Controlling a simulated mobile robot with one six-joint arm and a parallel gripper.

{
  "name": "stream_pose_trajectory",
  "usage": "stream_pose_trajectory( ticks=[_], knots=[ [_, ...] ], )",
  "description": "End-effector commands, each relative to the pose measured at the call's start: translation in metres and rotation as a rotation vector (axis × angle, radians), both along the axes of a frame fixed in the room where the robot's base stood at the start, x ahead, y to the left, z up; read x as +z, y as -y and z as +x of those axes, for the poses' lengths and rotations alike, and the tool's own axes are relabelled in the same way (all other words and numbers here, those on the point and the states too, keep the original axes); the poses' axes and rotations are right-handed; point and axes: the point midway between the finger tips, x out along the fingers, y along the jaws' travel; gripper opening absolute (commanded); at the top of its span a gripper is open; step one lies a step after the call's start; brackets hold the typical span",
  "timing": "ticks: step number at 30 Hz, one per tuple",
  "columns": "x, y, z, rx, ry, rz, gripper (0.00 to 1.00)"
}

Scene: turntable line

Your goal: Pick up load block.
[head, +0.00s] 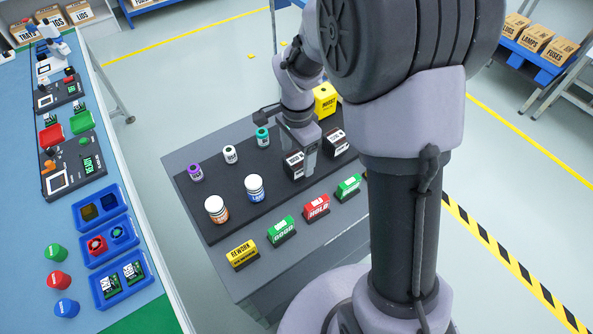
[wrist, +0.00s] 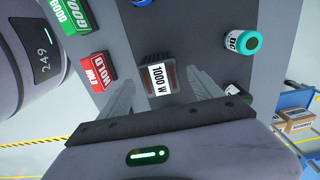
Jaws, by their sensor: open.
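My gripper (wrist: 161,78) is open, with one finger on each side of the block in the wrist view. I cannot tell how far down the fingers reach. In the head view my gripper (head: 309,158) is right at this block and partly behind it.
A second dark block (head: 337,143) stands close to the right. White bottles (head: 254,188) stand to the left, a cyan-topped jar (head: 262,137) behind. Green and red signs (head: 317,207) line the front of the grey table (head: 190,248). A yellow box (head: 325,99) stands at the back.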

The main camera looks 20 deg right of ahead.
Motion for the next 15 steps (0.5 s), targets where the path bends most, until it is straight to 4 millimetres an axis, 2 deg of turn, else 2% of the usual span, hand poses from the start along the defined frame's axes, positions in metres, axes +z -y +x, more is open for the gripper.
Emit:
stream_pose_trajectory(
  ticks=[8,14,15],
  knots=[
    [-0.05,-0.001,-0.002,-0.001,-0.002,0.0,0.75],
    [-0.049,-0.001,-0.002,0.0,0.0,0.0,0.75],
    [-0.049,-0.001,-0.002,0.0,0.0,0.0,0.69]
  ],
)
